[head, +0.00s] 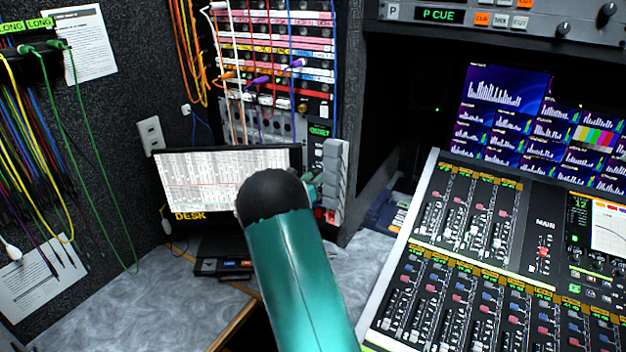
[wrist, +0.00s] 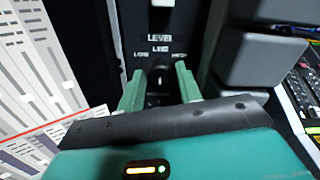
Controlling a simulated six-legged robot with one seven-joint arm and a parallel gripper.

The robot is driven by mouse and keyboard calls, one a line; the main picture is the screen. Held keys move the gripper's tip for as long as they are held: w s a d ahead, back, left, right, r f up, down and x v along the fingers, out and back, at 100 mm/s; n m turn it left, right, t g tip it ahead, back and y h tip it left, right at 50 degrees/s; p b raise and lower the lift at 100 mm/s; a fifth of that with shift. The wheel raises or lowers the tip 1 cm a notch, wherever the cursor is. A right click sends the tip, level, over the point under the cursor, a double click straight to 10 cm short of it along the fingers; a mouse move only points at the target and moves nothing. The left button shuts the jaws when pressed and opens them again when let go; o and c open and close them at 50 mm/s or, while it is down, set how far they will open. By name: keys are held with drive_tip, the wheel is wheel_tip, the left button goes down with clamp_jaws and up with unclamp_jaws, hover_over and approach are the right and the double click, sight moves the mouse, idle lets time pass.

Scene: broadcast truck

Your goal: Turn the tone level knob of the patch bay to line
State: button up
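The tone level knob (wrist: 160,76) is small, round and dark, on a black panel (wrist: 157,12) below the printed word LEVEL. Three small labels arc over it, too blurred to read surely. A pale pointer mark on the knob looks roughly upright, under the middle label. My gripper (wrist: 160,84) has its two green fingers apart, one on each side of the knob. I cannot see either finger touching it. In the head view, the patch bay (head: 275,70) stands at the back; my arm hides the knob and most of my gripper (head: 314,183).
Grey blocks (head: 336,180) stand out close to the right of the knob, also in the wrist view (wrist: 258,50). A lit monitor (head: 200,170) is close on the left. Patch cables (head: 262,81) hang above. A mixing desk (head: 480,270) fills the right.

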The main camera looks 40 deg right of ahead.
drive_tip(key=c, duration=0.6)
drive_tip(key=shift+c, duration=0.2)
drive_tip(key=shift+m, duration=0.5)
drive_tip(key=m, duration=0.3)
drive_tip(key=shift+m, duration=2.4)
drive_tip(key=o, duration=1)
drive_tip(key=shift+a, duration=0.1)
